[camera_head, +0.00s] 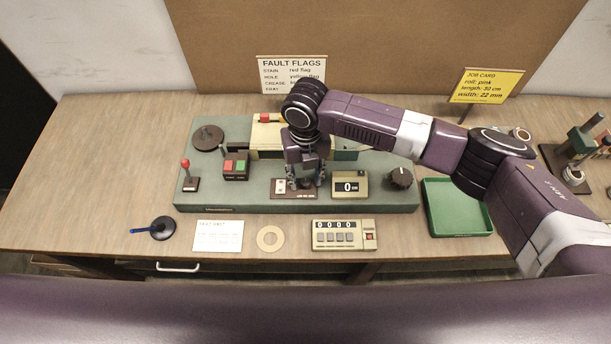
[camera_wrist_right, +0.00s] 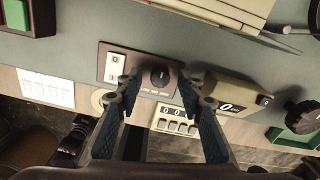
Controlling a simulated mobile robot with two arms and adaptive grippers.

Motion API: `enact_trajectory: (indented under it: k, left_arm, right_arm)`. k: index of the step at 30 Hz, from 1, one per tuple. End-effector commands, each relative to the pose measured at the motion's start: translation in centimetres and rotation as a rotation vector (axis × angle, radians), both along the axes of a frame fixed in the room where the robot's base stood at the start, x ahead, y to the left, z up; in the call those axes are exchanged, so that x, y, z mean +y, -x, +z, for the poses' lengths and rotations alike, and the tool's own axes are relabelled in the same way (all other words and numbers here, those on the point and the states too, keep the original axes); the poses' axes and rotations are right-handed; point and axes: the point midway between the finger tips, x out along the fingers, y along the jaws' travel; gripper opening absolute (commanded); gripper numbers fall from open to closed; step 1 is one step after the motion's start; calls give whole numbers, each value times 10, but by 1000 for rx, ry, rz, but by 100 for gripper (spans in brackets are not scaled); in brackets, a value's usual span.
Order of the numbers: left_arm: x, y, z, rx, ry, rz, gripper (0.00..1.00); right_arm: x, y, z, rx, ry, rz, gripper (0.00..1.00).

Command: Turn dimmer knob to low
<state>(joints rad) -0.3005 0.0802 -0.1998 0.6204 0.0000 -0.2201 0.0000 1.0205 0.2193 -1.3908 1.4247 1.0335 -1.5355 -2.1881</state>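The dimmer knob (camera_wrist_right: 160,77) is a round dark knob on a small panel (camera_wrist_right: 113,67) with a white switch beside it and small labels below it. In the head view the panel (camera_head: 280,188) sits at the front middle of the green machine base, and my gripper covers most of its knob. My right gripper (camera_head: 305,184) points down at the panel. In the right wrist view its fingers (camera_wrist_right: 167,97) are apart, with the knob between and just beyond the tips; I cannot tell whether they touch it. My left gripper is not in view.
A counter display (camera_head: 350,185) and a larger black knob (camera_head: 401,177) stand to the right on the green base (camera_head: 255,199). Red and green buttons (camera_head: 235,166) and a red-topped lever (camera_head: 188,176) are to the left. A green tray (camera_head: 457,207) lies at right.

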Motion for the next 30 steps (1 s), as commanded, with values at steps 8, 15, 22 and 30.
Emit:
enact_trajectory:
  k: [8,15,22,30]
  left_arm:
    - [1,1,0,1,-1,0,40]
    - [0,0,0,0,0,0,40]
    - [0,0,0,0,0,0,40]
    - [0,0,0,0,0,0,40]
  right_arm:
    - [0,-1,21,-2,-1,1,35]
    - [0,-1,73,-4,-2,2,35]
    - [0,0,109,-2,0,1,35]
    - [0,0,121,0,0,0,35]
